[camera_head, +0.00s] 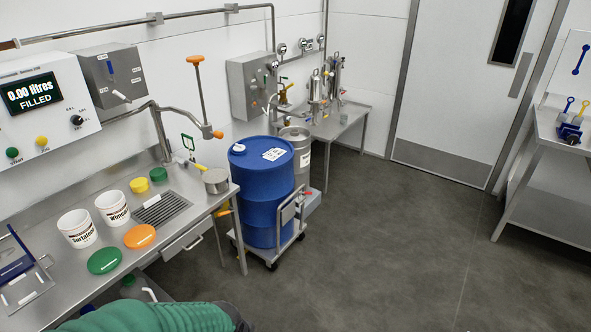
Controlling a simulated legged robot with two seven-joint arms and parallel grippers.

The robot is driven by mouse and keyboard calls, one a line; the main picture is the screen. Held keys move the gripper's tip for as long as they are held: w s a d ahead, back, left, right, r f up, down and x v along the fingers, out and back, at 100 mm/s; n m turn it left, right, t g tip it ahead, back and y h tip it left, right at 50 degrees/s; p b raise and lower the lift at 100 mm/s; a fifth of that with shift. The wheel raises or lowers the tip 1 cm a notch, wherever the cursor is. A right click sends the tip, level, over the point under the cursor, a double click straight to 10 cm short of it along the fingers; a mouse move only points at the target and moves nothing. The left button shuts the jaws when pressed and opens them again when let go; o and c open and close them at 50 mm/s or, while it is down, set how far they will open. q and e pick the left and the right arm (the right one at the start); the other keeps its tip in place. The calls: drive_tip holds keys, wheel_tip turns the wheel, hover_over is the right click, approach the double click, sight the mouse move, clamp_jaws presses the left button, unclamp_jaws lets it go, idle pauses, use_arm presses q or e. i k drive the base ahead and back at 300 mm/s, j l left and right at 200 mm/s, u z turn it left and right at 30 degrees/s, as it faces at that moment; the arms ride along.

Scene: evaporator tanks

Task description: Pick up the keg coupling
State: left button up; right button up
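I cannot clearly make out the keg coupling. A steel keg (299,148) stands behind the blue drum, by the back bench. A small brass-coloured fitting (284,96) shows above and behind the keg, near the wall box; it is too small to tell whether it is the coupling. Neither of my grippers is in view.
A blue drum (262,195) stands on a wheeled trolley (290,222) before the keg. The left steel counter (190,190) holds white buckets, lids and a pot. The back bench (345,118) carries steel equipment. The floor (400,240) is clear. A workbench (560,150) stands right.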

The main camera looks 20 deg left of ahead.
sight(283, 94)
drive_tip(key=i+j+u, duration=0.1)
drive_tip(key=i, duration=0.35)
drive_tip(key=i+j+u, duration=0.15)
drive_tip(key=i, duration=0.3)
drive_tip(key=i+l+z, duration=0.15)
drive_tip(key=i+z, duration=0.15)
drive_tip(key=i, duration=0.45)
drive_tip(key=i+z, duration=0.3)
drive_tip(key=i, duration=0.4)
drive_tip(key=i+j+z, duration=0.3)
drive_tip(key=i, duration=0.45)
drive_tip(key=i+u, duration=0.15)
drive_tip(key=i, duration=0.4)
drive_tip(key=i+u, duration=0.15)
drive_tip(key=i, duration=0.4)
drive_tip(key=i+l+u, duration=0.15)
drive_tip(key=i, duration=0.4)
drive_tip(key=i+l+u, duration=0.2)
drive_tip(key=i, duration=0.35)
